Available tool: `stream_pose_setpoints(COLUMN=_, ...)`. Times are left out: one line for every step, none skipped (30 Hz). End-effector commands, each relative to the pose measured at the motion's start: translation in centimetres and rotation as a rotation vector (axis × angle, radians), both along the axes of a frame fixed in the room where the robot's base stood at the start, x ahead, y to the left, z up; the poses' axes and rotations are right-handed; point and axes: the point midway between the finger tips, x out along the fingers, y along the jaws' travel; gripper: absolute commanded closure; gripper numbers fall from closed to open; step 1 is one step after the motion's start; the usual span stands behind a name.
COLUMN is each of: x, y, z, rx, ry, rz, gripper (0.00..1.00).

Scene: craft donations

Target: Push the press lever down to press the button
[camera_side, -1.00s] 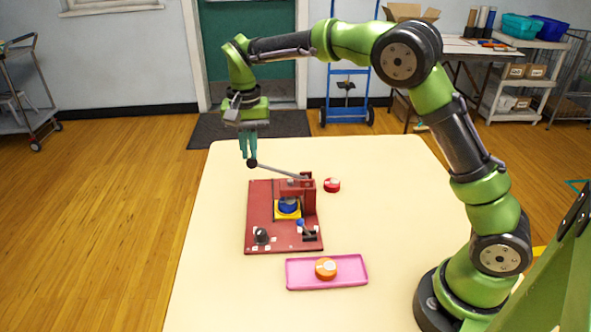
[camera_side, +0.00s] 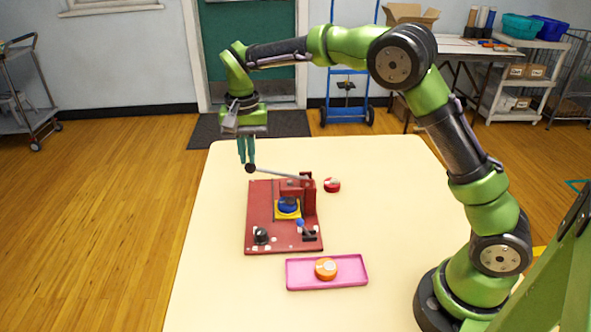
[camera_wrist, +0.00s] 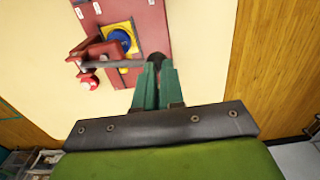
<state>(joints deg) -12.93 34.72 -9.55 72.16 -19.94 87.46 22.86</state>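The press (camera_side: 309,193) is a red stand on a red base board (camera_side: 262,215). Its grey lever (camera_side: 278,173) reaches left from the post, nearly level, with its tip slightly higher, and ends in a black knob (camera_side: 250,168). The blue button (camera_side: 288,204) sits on a yellow square under the press; it also shows in the wrist view (camera_wrist: 120,37). My gripper (camera_side: 247,162) points down, its teal fingertips at the top of the knob. In the wrist view, the fingers (camera_wrist: 157,68) are close together with the knob (camera_wrist: 155,58) at their tips; whether they grip it is unclear.
A pink tray (camera_side: 348,282) with an orange round piece (camera_side: 325,268) lies in front of the board. A red round piece (camera_side: 332,185) lies right of the press. A black knob (camera_side: 261,236) and a small blue-tipped lever (camera_side: 301,224) stand on the board. The table's right side is mostly bare.

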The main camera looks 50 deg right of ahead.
Motion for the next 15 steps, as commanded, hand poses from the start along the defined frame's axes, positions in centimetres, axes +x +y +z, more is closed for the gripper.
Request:
stream_pose_setpoints(x=-0.01, y=0.03, z=-0.04, rx=0.001, ry=0.001, rz=0.0, gripper=0.92)
stream_pose_setpoints(x=-0.01, y=0.03, z=-0.04, rx=0.001, ry=0.001, rz=0.0, gripper=0.92)
stream_pose_setpoints(x=-0.01, y=0.03, z=-0.04, rx=0.001, ry=0.001, rz=0.0, gripper=0.92)
stream_pose_setpoints(x=-0.01, y=0.03, z=-0.04, rx=0.001, ry=0.001, rz=0.0, gripper=0.92)
stream_pose_setpoints(x=-0.01, y=0.03, z=-0.04, rx=0.001, ry=0.001, rz=0.0, gripper=0.92)
stream_pose_setpoints(x=-0.01, y=0.03, z=-0.03, rx=0.001, ry=0.001, rz=0.0, gripper=0.92)
stream_pose_setpoints(x=-0.01, y=0.03, z=-0.04, rx=0.001, ry=0.001, rz=0.0, gripper=0.92)
stream_pose_setpoints(x=-0.01, y=0.03, z=-0.05, rx=0.001, ry=0.001, rz=0.0, gripper=0.92)
stream_pose_setpoints(x=-0.01, y=0.04, z=-0.09, rx=0.001, ry=0.001, rz=0.0, gripper=0.92)
stream_pose_setpoints(x=0.0, y=0.04, z=-0.12, rx=0.0, ry=0.001, rz=0.0, gripper=0.92)
stream_pose_setpoints(x=0.01, y=0.05, z=-0.17, rx=0.0, ry=0.001, rz=0.0, gripper=0.92)
stream_pose_setpoints(x=0.02, y=0.06, z=-0.25, rx=0.0, ry=0.001, rz=0.0, gripper=0.92)
stream_pose_setpoints(x=0.04, y=0.08, z=-0.32, rx=0.001, ry=0.002, rz=-0.001, gripper=0.92)
stream_pose_setpoints(x=0.04, y=0.1, z=-0.4, rx=0.001, ry=0.002, rz=-0.001, gripper=0.92)
stream_pose_setpoints(x=0.07, y=0.13, z=-0.51, rx=0.001, ry=0.002, rz=-0.001, gripper=0.92)
